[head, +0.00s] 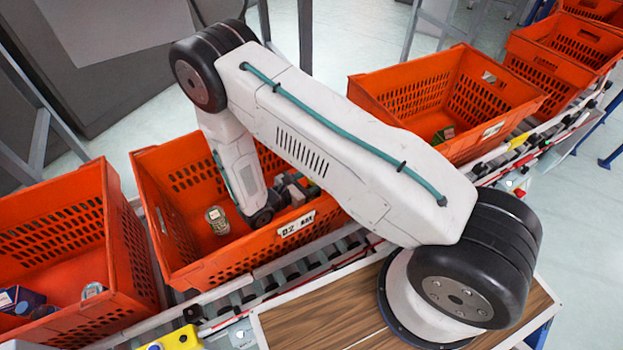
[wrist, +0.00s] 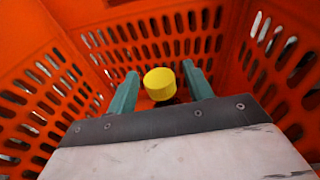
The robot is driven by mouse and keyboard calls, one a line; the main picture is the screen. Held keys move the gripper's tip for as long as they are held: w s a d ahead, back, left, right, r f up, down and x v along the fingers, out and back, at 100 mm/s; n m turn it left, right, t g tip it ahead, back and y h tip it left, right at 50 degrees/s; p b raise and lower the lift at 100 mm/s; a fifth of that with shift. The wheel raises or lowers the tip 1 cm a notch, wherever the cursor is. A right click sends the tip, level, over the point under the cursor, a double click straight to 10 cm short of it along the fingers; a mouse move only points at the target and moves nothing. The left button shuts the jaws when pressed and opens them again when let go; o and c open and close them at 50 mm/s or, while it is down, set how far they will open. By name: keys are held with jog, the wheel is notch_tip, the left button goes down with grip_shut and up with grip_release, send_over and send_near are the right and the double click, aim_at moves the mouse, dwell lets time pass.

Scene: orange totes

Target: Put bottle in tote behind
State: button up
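The bottle shows in the wrist view as a round yellow cap (wrist: 160,82) with a dark part below it. My gripper (wrist: 160,70) has its two teal fingers on either side of the cap, with a gap on both sides, so it is open and not touching the cap. In the head view my arm reaches down into the middle orange tote (head: 225,262), and I cannot make out the bottle there. A second orange tote (head: 375,95) stands farther right, and a third (head: 60,205) stands to the left. Which one is the tote behind is not clear from the views.
A round can (head: 217,220) lies in the middle tote, left of my arm. The right tote holds a small green item (head: 443,134). The left tote holds a blue box (head: 18,300) and a can (head: 93,290). More totes (head: 560,45) line the roller conveyor (head: 270,285).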

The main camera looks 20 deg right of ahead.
jog(key=shift+r, duration=0.2)
jog(key=v, duration=1.2)
jog(key=s+d+r+m+g+y, duration=0.1)
jog(key=d+r+m+g+y, duration=0.2)
jog(key=r, duration=0.6)
jog(key=s+d+r+m+g+y, duration=0.1)
jog(key=d+r+m+g, duration=0.3)
jog(key=r, duration=0.6)
jog(key=s+d+r+m+g+y, duration=0.1)
jog(key=d+r+m+y, duration=0.15)
jog(key=r+m, duration=0.45)
jog(key=s+d+r+m+t+y, duration=0.2)
jog(key=s+r+m+y, duration=0.1)
jog(key=s+r, duration=0.5)
jog(key=s+d+r+m+t+y, duration=0.1)
jog(key=s+r+m+y, duration=0.3)
jog(key=s, duration=0.7)
notch_tip(320, 180, up, 4)
jog(key=shift+s+d+r+m+t+y, duration=0.2)
jog(key=shift+d+m+t+y, duration=0.15)
jog(key=shift+t+y, duration=0.6)
